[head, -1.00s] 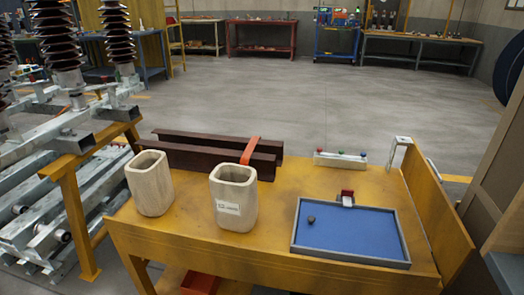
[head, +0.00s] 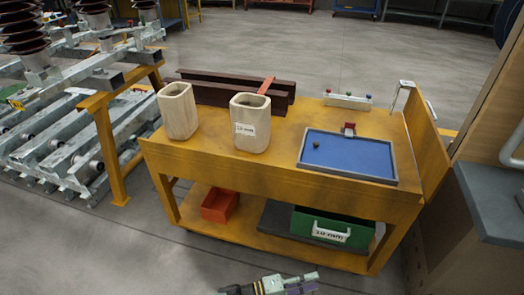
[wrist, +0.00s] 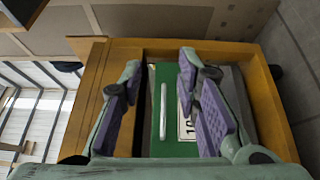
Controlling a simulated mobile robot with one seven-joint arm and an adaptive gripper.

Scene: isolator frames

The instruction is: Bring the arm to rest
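My gripper (head: 304,283) shows at the bottom edge of the head view, low in front of the yellow workbench (head: 215,175) and apart from it. In the wrist view my gripper (wrist: 160,64) has its two purple-padded fingers spread, with nothing held between them. Behind the gap lies the green bin (wrist: 172,148) with its pale handle and a white label, some distance off. Most of my arm is out of the head view.
On the bench stand two wooden containers (head: 178,112) (head: 250,125), dark red beams (head: 215,92), a blue tray (head: 350,157) and a small rack (head: 347,101). The lower shelf holds a red bin (head: 219,206) and the green bin (head: 330,227). A grey ledge (head: 490,205) juts in at right.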

